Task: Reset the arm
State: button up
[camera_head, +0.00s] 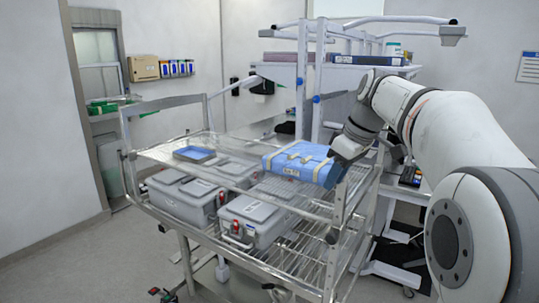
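My white arm (455,125) reaches in from the right. My dark gripper (336,174) is at its end, pointing down at the right end of a blue wrapped package (292,158) with pale yellow tape. The package lies on the top wire shelf of a metal cart (245,185). The gripper overlaps the package's right end in this view. I cannot tell whether it touches or grips the package, and its fingers are too small and dark to read.
Grey lidded cases (262,217) sit on the shelf below. A shallow blue tray (194,153) lies at the top shelf's left. A white-framed workstation (350,60) stands behind the cart. Open floor (85,265) is at the left, with a doorway (100,100) beyond.

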jog(key=s+f+m+t+h+b, duration=0.1)
jog(key=s+f+m+h+b, duration=0.2)
jog(key=s+f, duration=2.2)
notch_tip(320, 180, down, 2)
jog(key=m+b, duration=0.5)
jog(key=m, duration=0.1)
jog(key=shift+s+d+f+m, duration=0.15)
jog(key=shift+s+f+m, duration=0.1)
jog(key=shift+s+m, duration=0.05)
